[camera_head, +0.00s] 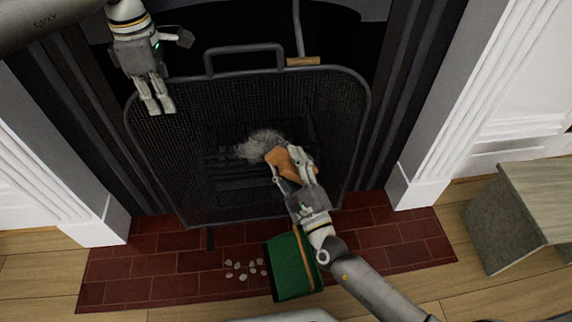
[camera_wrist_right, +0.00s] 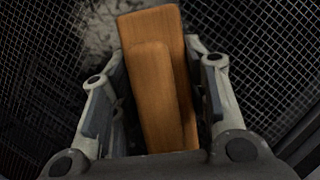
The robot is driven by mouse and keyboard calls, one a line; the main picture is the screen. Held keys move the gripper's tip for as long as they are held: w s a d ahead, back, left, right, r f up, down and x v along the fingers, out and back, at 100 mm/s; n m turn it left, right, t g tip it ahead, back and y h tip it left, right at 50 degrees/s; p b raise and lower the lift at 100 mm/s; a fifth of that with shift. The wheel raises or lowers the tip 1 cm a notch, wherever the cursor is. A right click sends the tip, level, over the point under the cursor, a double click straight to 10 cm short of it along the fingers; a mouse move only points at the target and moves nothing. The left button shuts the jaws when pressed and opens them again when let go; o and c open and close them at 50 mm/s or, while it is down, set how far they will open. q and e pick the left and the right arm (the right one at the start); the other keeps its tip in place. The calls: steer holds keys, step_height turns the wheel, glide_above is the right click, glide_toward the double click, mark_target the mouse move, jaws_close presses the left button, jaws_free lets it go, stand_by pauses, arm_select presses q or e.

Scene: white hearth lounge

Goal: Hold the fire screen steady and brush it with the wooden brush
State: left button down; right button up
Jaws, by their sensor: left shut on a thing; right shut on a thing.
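The fire screen (camera_head: 330,105) stands upright on the hearth in front of the dark fireplace, a black mesh panel with a grey frame and top handle. My left gripper (camera_head: 158,103) is shut on the screen's upper left edge. My right gripper (camera_head: 290,170) is shut on the wooden brush (camera_head: 287,158), in front of the middle of the mesh. The brush also shows between the fingers in the right wrist view (camera_wrist_right: 158,80). A pale grey dusty patch (camera_head: 258,146) lies on the mesh just left of the brush. The brush's bristles are hidden.
A green dustpan-like object (camera_head: 290,266) with a wooden edge lies on the red brick hearth (camera_head: 200,262) below my right arm. Several small pale bits (camera_head: 243,268) lie beside it. A grey-green block-like piece of furniture (camera_head: 505,225) stands at the right.

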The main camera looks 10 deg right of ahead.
mark_target(279, 168)
steer(key=shift+r, duration=0.45)
steer(key=shift+w+a, duration=0.1)
steer(key=shift+a, duration=6.75)
steer(key=shift+r, duration=0.9)
steer(key=shift+d, duration=6.75)
steer(key=shift+d+r, duration=0.1)
steer(key=shift+r, duration=0.8)
steer(key=shift+a, duration=6.85)
